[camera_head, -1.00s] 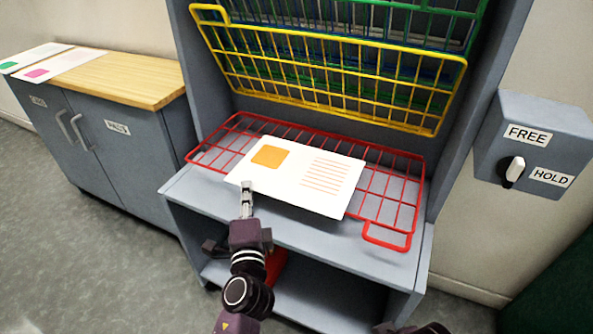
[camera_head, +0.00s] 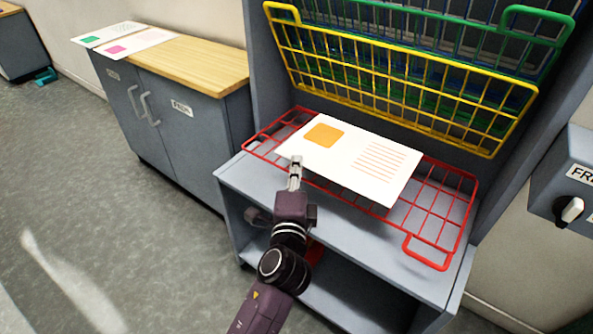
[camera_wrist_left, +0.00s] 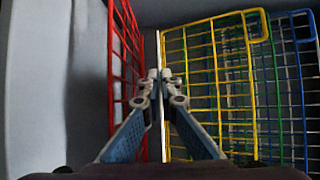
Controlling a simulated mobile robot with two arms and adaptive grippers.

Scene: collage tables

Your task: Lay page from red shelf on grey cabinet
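The page (camera_head: 350,160) is a white sheet with an orange square and orange lines. It is above the red wire shelf (camera_head: 440,215), with a gap to it in the left wrist view. My left gripper (camera_head: 296,165) is shut on the page's near left edge. In the left wrist view the page (camera_wrist_left: 158,115) shows edge-on as a thin white strip between the fingertips. The grey cabinet (camera_head: 185,140) with a wooden top stands to the left. My right gripper is out of view.
Yellow (camera_head: 400,75) and green (camera_head: 440,30) wire shelves are tilted up above the page. Two pages, one with a green mark (camera_head: 92,39) and one with pink (camera_head: 117,50), lie at the cabinet top's far left. The wooden top's right part (camera_head: 205,68) is bare.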

